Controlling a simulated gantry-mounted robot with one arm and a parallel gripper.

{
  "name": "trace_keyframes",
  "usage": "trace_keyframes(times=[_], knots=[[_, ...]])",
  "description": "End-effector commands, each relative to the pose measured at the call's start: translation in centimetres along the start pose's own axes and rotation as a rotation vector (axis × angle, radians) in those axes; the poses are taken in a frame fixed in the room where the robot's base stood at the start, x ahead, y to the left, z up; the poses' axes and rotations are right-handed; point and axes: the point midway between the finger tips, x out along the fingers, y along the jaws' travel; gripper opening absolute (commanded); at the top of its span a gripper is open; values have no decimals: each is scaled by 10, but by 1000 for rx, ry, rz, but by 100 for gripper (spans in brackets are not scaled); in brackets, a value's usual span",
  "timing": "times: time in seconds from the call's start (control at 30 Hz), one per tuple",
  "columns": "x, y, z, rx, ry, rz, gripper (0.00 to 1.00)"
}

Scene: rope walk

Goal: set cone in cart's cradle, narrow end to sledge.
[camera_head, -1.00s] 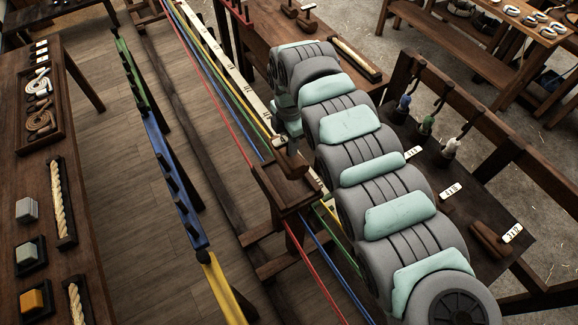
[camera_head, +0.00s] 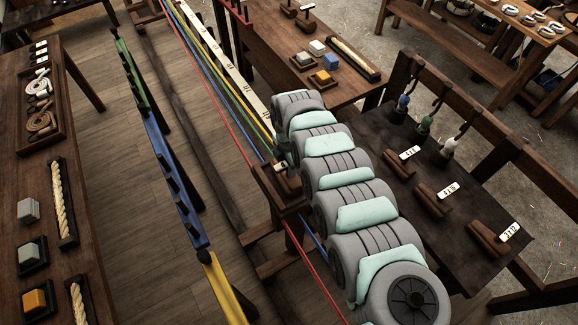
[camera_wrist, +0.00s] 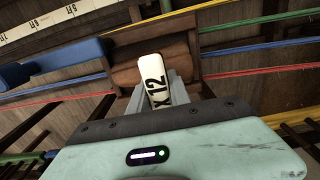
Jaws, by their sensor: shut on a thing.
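The dark wooden cart (camera_head: 278,198) straddles the coloured strands in the head view. My gripper (camera_wrist: 164,95) is shut on the brown wooden cone (camera_wrist: 150,62), at its upright white tag marked "X 12" (camera_wrist: 155,82). The cone lies crosswise in the wrist view, within or just over the cart's cradle; I cannot tell whether it rests fully. In the head view the tag (camera_head: 280,167) shows low at the cart's top, and my arm covers much of the cone. Which end is narrow is unclear. I cannot make out the sledge.
Three tagged wooden pieces (camera_head: 430,200) lie on the dark table at right. Red, blue, green and yellow strands run beside a white marked rail (camera_head: 225,68). A blue pegged rail (camera_head: 172,175) stands left. A bench with blocks (camera_head: 30,255) and rope lies at far left.

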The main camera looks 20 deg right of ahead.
Motion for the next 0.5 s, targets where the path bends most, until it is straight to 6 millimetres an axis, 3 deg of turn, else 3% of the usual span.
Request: trace_keyframes(times=[0.17, 0.2, 0.43, 0.5], knots=[[4, 0, 0, 0, 0, 0, 0], [3, 0, 0, 0, 0, 0, 26], [3, 0, 0, 0, 1, 0, 45], [3, 0, 0, 1, 1, -1, 45]])
